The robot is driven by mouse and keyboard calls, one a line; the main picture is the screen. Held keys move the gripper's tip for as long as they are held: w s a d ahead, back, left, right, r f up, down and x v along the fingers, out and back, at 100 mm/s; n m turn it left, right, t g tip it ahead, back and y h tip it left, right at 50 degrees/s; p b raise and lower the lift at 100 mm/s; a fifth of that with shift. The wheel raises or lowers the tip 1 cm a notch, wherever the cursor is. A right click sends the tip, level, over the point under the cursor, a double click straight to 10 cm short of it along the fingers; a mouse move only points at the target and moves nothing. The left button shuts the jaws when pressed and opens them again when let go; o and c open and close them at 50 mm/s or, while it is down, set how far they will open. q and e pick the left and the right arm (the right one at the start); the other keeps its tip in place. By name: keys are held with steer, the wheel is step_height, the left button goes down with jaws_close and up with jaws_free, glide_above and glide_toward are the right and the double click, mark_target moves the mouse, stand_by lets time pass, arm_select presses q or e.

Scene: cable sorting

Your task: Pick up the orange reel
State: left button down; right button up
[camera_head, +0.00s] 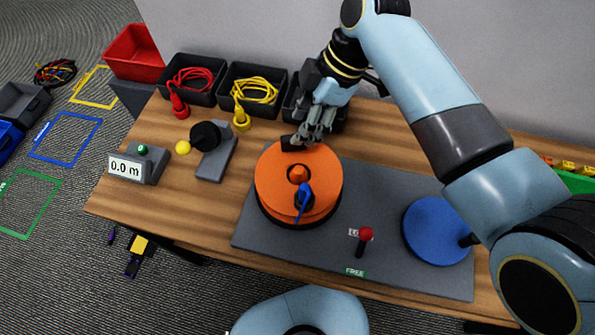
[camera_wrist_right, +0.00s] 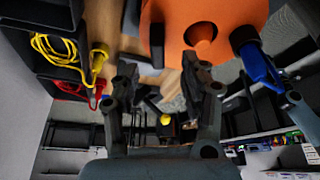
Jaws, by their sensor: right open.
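The orange reel (camera_head: 272,182) sits flat on the grey board, with an orange cone at its centre and a blue knob (camera_head: 304,200) on its top. My right gripper (camera_head: 308,138) is at the reel's back edge, its fingers pointing down and overlapping the rim in the head view. In the wrist view the right gripper (camera_wrist_right: 160,75) has its two fingers apart, with the orange reel (camera_wrist_right: 185,22) just beyond the tips. Nothing shows between the fingers, and I cannot tell whether they touch the reel. My left gripper is not in view.
A blue disc (camera_head: 436,230) and a red-knobbed lever (camera_head: 364,240) are on the grey board (camera_head: 300,258). Black bins with a red cable (camera_head: 192,78) and a yellow cable (camera_head: 256,90) line the back. A counter reading 0.0 m (camera_head: 128,168) stands at left.

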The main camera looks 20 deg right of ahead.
steer(key=x, duration=0.4)
steer(key=shift+w+f, duration=0.15)
steer(key=shift+f, duration=0.1)
steer(key=shift+a+f, duration=0.15)
steer(key=shift+f, duration=0.1)
steer(key=shift+c, duration=1.6)
steer(key=c, duration=0.4)
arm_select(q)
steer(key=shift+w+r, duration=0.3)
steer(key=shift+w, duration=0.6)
arm_select(e)
jaws_close()
